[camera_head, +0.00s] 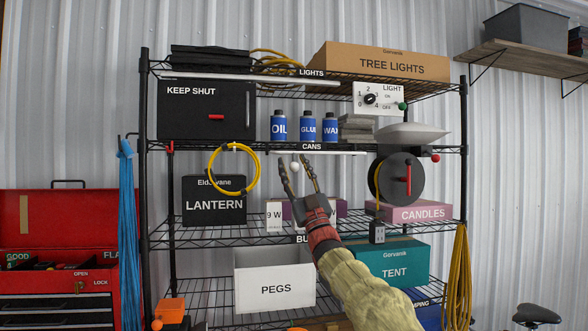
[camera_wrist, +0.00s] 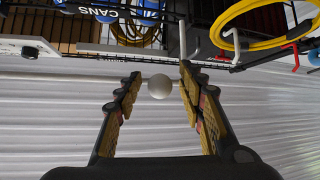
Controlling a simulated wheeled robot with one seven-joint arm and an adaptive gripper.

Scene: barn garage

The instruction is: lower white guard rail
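A thin white rail (camera_head: 325,153) runs level just under the shelf edge labelled CANS in the head view. A pale bar, which looks like this rail (camera_wrist: 45,76), crosses the left of the wrist view. A small white ball knob (camera_head: 294,165) shows just below the rail's left part; the knob (camera_wrist: 159,86) also shows in the wrist view. My gripper (camera_head: 294,161) is open and points up at the knob. Its fingers stand on both sides of the knob with gaps visible in the wrist view. I cannot tell how deep the knob lies between them.
Oil, glue and wax cans (camera_head: 308,128) stand above the rail. A yellow cable loop (camera_head: 233,169) hangs to the left, and a dark reel (camera_head: 397,179) with a red handle to the right. Another white bar (camera_head: 245,79) runs along the top shelf. A lantern box (camera_head: 214,202) stands below left.

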